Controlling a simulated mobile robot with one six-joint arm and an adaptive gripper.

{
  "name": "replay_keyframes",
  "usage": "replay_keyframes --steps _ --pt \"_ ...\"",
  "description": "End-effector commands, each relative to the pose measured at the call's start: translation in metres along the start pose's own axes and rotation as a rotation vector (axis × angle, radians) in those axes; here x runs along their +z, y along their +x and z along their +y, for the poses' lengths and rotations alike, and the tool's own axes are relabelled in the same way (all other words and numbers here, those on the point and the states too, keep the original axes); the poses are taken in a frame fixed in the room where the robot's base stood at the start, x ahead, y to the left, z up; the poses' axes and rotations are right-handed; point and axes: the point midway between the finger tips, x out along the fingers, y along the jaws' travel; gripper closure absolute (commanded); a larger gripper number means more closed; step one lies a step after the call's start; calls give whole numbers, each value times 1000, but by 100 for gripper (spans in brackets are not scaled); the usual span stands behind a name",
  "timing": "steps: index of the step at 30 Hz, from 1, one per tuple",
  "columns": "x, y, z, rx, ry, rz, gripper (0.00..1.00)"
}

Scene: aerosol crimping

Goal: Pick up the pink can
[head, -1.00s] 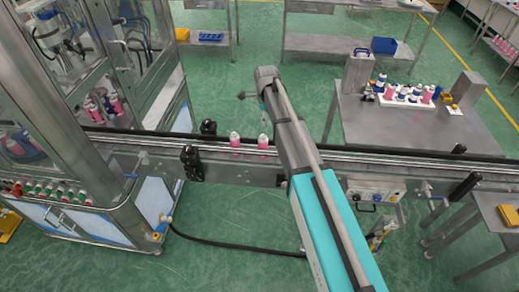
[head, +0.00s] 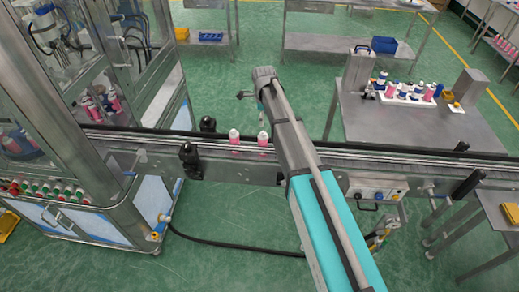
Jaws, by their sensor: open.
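Two pink cans with white tops stand upright on the conveyor, side by side with a gap between them: a left pink can (head: 234,137) and a right pink can (head: 263,139). The right one is close to my arm in the picture. My gripper (head: 243,95) shows small and dark at the far end of my arm, above and beyond the cans in the picture. It is open, apart from both cans, with nothing seen in it. Its fingers are too small to make out well.
The conveyor (head: 420,163) runs across the view with dark rails. A glass-walled machine (head: 150,95) stands at left. A steel table (head: 420,127) with a white rack of bottles, a blue case and metal blocks is at right. Black guide posts (head: 189,155) flank the belt.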

Motion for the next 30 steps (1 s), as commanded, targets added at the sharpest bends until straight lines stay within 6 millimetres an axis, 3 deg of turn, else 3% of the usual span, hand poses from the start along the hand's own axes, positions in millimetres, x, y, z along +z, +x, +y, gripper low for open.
replay_keyframes --steps 18,30 --pt "0 52 0 0 -1 0 0" --pt "0 62 0 0 -1 0 0"
